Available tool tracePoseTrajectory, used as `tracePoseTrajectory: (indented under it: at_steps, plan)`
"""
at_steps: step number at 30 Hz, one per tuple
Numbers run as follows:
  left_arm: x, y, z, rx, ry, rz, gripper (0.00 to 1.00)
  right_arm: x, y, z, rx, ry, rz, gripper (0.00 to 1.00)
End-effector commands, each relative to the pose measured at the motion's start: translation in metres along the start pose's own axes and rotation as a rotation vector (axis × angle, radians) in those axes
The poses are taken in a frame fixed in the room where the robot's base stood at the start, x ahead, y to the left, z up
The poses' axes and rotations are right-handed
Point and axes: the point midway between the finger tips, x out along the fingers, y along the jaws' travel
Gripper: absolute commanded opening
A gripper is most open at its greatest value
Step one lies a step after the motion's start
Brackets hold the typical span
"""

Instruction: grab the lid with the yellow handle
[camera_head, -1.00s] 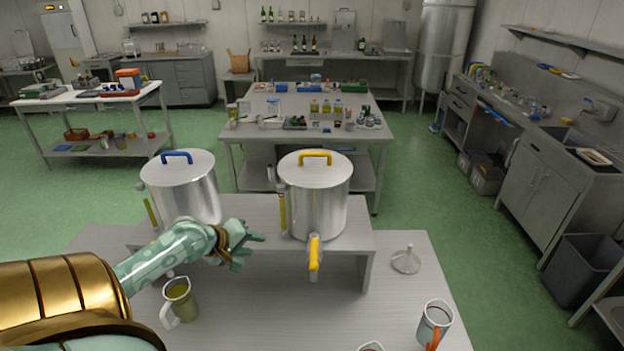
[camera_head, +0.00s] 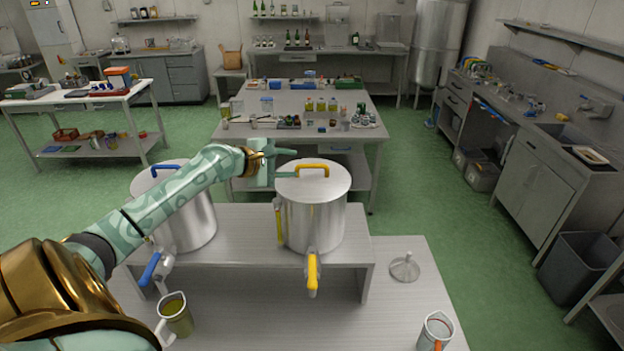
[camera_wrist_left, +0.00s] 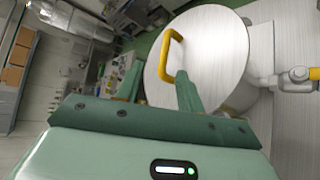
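The lid with the yellow handle (camera_head: 313,182) sits on the right steel pot (camera_head: 312,220). Its yellow handle (camera_head: 313,166) arches over the middle of the lid. My left gripper (camera_head: 290,164) is open and empty, at the left side of the yellow handle, over the lid's left edge. My right gripper is out of view.
The left steel pot (camera_head: 196,222) has a blue handle (camera_head: 166,168) and stands partly behind my left arm. Both pots stand on a raised shelf (camera_head: 235,257). Below are a mug of green liquid (camera_head: 177,316), a funnel (camera_head: 405,268) and a jug (camera_head: 434,332).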

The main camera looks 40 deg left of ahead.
Motion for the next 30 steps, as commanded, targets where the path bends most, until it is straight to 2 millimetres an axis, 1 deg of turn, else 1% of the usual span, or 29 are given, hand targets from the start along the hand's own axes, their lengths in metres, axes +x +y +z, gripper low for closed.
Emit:
tracePoseTrajectory:
  at_steps: [5, 10, 13, 16, 22, 23, 24, 26, 27, 30]
  plan:
    - [0.011, 0.0, 0.001, 0.0, -0.001, 0.0, 0.38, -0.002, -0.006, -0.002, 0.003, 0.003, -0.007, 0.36]
    - [0.039, -0.004, 0.004, -0.002, -0.003, -0.001, 0.38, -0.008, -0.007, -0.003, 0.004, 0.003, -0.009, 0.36]
    - [0.052, -0.005, 0.002, -0.001, -0.001, 0.0, 0.38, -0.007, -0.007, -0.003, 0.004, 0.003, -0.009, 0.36]
    - [0.058, -0.006, 0.003, 0.002, -0.001, -0.002, 0.38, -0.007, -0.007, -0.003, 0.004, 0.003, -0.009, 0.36]
    - [0.058, -0.006, 0.002, 0.003, 0.0, -0.002, 0.38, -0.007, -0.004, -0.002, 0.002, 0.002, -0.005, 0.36]
    - [0.058, -0.006, 0.002, 0.003, 0.0, -0.002, 0.3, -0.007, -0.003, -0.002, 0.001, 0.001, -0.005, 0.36]
    - [0.058, -0.006, 0.002, 0.003, 0.0, -0.002, 0.18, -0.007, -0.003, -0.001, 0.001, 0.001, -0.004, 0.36]
    - [0.058, -0.006, 0.002, 0.003, 0.0, -0.002, 0.02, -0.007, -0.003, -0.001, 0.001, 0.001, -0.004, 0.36]
    - [0.058, -0.006, 0.002, 0.003, 0.0, -0.003, 0.0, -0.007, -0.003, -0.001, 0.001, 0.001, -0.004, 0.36]
    - [0.058, -0.005, 0.002, 0.002, -0.001, -0.001, 0.0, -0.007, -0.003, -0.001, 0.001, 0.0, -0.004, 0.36]
